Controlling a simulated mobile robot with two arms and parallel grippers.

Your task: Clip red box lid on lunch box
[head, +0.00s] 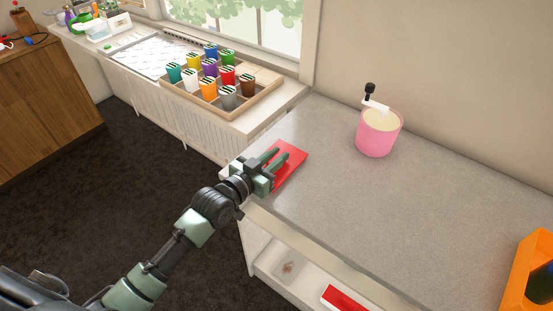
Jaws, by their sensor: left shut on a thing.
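The flat red lid (293,166) is at the near left corner of the grey counter. My left gripper (279,158) is over it, with its green fingers shut on the lid. I cannot tell whether the lid touches the counter or is held just above it. Below, in an open white drawer or shelf, a clear shallow container (288,267) with something small and brown in it sits at the left. A red and white item (344,299) lies to its right, cut by the picture's bottom edge. I cannot tell which is the lunch box. My right gripper is not in view.
A pink pot (378,134) with pale contents stands at the back of the counter (340,200). An orange holder (527,272) is at the right edge. A wooden tray (256,106) of colored cups stands on the window ledge. The counter's middle is clear.

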